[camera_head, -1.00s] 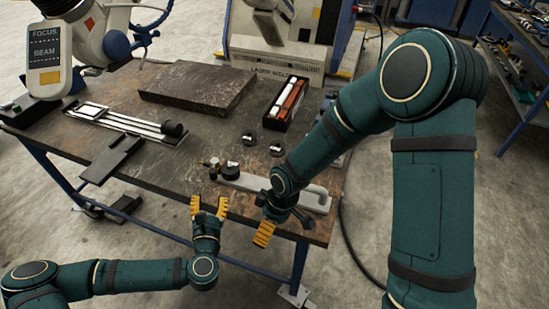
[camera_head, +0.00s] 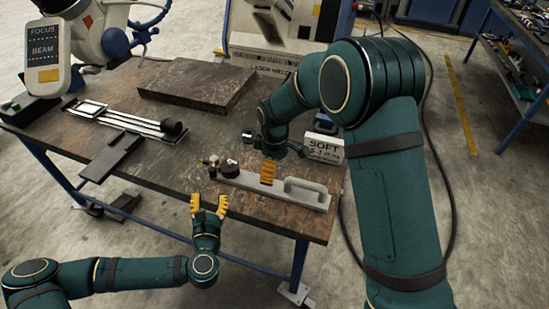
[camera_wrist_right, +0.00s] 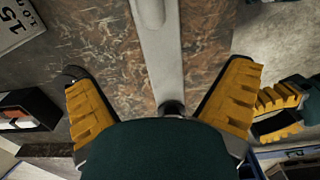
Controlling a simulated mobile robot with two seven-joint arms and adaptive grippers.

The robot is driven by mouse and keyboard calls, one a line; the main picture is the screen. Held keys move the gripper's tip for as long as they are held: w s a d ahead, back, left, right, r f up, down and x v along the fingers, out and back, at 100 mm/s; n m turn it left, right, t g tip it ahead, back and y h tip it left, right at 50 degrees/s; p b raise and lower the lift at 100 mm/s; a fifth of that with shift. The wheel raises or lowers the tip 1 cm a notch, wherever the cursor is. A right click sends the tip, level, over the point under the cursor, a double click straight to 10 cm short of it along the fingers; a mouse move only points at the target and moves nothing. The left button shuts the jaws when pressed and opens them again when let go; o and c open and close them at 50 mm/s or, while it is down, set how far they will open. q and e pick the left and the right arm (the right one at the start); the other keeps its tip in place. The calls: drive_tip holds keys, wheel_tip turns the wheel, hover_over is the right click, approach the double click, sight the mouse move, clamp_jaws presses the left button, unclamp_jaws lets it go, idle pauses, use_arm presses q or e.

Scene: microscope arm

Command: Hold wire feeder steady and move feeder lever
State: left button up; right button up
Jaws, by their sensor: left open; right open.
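The wire feeder appears to be the long pale grey unit (camera_head: 245,183) with a loop handle, lying near the table's front right corner. My left gripper (camera_head: 209,207) is open and empty at the table's front edge, left of the feeder, fingers pointing toward the table.
A black round piece (camera_head: 230,168) sits beside the feeder's left end. A dark slab (camera_head: 197,85) and a rail with a black roller (camera_head: 140,122) lie farther back. The table's middle is mostly clear.

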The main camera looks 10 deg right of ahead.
sight(211, 172)
wheel_tip(211, 172, down, 10)
drive_tip(key=shift+r, duration=0.25)
drive_tip(key=c, duration=1.4)
use_arm(q)
drive_tip(key=shift+o, duration=0.8)
drive_tip(key=w+h, duration=0.1)
drive_tip(key=w, duration=0.2)
drive_tip(key=w+h, duration=0.1)
drive_tip(key=w, duration=0.3)
drive_tip(key=w+d+h, duration=0.1)
drive_tip(key=w, duration=0.2)
drive_tip(key=shift+w+r+g, duration=0.25)
drive_tip(key=shift+r+g, duration=0.05)
drive_tip(key=shift+r, duration=0.1)
